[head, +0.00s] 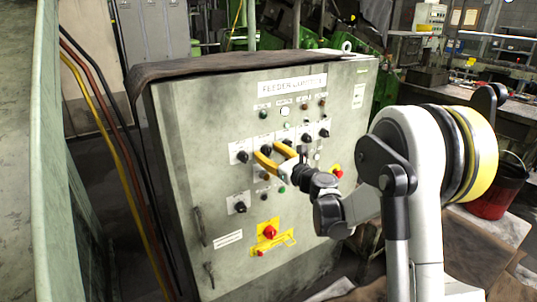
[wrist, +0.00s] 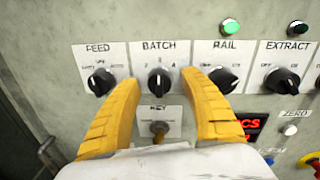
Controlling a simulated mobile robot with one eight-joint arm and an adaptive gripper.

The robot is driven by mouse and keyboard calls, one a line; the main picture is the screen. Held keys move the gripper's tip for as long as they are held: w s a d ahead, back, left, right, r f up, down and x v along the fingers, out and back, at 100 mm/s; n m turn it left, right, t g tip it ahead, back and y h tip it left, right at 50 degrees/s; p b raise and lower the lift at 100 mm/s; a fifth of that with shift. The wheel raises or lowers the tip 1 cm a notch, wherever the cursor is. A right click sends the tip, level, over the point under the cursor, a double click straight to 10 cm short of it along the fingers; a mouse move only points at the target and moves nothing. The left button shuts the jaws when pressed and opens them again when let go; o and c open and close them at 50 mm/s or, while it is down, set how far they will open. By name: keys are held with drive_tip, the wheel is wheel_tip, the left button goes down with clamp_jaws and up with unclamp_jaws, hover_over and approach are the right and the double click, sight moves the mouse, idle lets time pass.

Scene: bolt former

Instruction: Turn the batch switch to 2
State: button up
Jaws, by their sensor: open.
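The batch switch (wrist: 159,81) is a round black knob on a white plate labelled BATCH, with small numbers above it. Its light pointer mark seems to point about straight up, near the middle number; the exact setting is too small to be sure of. My gripper (wrist: 159,90) is open, its two yellow fingers on the left and right of the knob with a gap on each side. In the head view my gripper (head: 267,151) is at the panel front, with the batch switch (head: 266,149) between its fingertips.
The feed knob (wrist: 100,82) is close left of the fingers, and the rail knob (wrist: 224,80) close right. The extract knob (wrist: 282,81) is farther right. A key switch (wrist: 159,129) sits below, between the fingers. A red emergency button (head: 337,171) is lower right on the cabinet.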

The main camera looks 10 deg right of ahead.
clamp_jaws()
drive_tip(key=shift+n, duration=0.3)
drive_tip(key=n, duration=0.4)
drive_tip(key=shift+r+n+h, duration=0.1)
drive_tip(key=shift+n+h, duration=0.3)
drive_tip(key=shift+n, duration=1.5)
drive_tip(key=shift+d, duration=0.1)
